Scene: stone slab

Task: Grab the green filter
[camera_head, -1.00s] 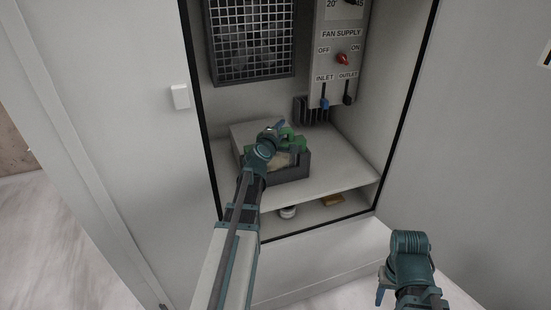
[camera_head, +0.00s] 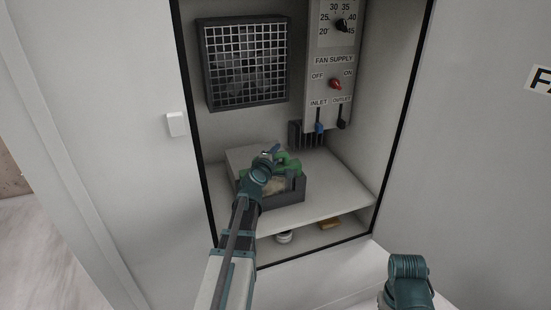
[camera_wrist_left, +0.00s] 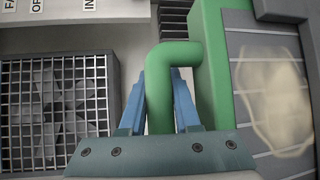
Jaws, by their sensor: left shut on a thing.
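The green filter (camera_head: 287,163) sits in a dark grey housing (camera_head: 285,199) on the cabinet shelf, partly hidden behind my left gripper (camera_head: 268,156). In the left wrist view the filter (camera_wrist_left: 213,65) shows a green frame with a bent green handle (camera_wrist_left: 162,100). My left gripper (camera_wrist_left: 160,100) has its blue fingers on both sides of that handle and is shut on it. A grey panel with a tan stain (camera_wrist_left: 275,95) lies beside the green frame. My right gripper is not clearly seen; only my right wrist shows at the bottom right.
A fan behind a wire grille (camera_head: 246,62) is on the back wall. A control panel (camera_head: 333,60) with a dial, red switch and levers hangs at the right. The shelf (camera_head: 335,188) is bare at the right. Small items (camera_head: 329,223) lie below it.

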